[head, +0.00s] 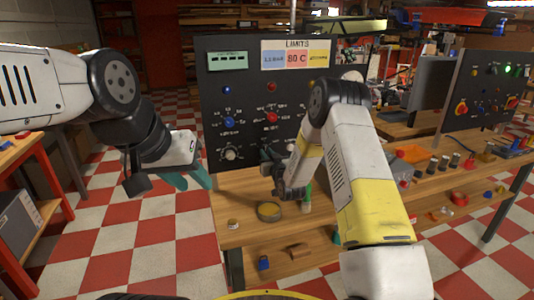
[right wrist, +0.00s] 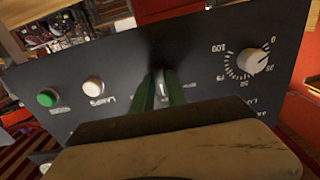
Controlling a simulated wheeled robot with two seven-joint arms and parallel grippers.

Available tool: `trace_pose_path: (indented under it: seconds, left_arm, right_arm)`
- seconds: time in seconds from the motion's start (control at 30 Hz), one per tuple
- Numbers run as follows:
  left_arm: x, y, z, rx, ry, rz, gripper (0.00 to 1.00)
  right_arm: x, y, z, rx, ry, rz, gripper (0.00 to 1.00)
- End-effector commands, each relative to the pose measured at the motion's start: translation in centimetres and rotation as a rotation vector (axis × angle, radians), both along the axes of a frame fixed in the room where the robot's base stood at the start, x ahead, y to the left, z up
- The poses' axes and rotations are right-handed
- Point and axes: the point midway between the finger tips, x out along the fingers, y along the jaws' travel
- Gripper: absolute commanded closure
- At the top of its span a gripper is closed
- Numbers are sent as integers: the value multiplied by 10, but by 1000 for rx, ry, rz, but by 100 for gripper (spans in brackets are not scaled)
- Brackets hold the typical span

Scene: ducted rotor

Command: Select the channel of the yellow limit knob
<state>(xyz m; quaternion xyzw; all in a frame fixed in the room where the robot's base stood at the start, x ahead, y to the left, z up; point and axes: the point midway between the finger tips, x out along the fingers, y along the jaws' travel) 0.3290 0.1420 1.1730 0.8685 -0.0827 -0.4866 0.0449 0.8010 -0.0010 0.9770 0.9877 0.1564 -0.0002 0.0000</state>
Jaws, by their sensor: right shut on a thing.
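The black panel (head: 240,70) stands upright on the bench, with a LIMITS card (head: 296,54) at its top. A blue knob (head: 229,122) and a red knob (head: 271,118) show on its dials. The yellow limit knob is not visible; my right arm covers that side of the panel. My right gripper (head: 268,160) is at the panel's lower part. In the right wrist view its green fingers (right wrist: 160,95) are shut on a small grey selector knob (right wrist: 161,83). The selector's markings are hidden. My left gripper (head: 188,177) hangs left of the panel, empty, its fingers apart.
A white dial knob (head: 231,154) is beside the right gripper; a white button (right wrist: 93,87) and green button (right wrist: 47,97) are on its other side.

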Motion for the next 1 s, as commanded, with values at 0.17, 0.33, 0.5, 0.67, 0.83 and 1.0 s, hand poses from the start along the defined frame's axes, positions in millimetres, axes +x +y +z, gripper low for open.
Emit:
trace_pose_path:
  seconds: [0.17,0.33,0.5,0.67,0.83,1.0]
  left_arm:
    - [0,0,0,0,0,0,64]
    - [0,0,0,0,0,0,64]
    - [0,0,0,0,0,0,64]
    - [0,0,0,0,0,0,64]
    - [0,0,0,0,0,0,64]
    - [0,0,0,0,0,0,64]
  right_arm:
    - [0,0,0,-12,-4,0,100]
    - [0,0,0,-66,-21,1,100]
    - [0,0,0,-168,-55,1,100]
    - [0,0,0,-303,-99,2,100]
    - [0,0,0,-457,-150,1,100]
    - [0,-1,1,-609,-200,1,100]
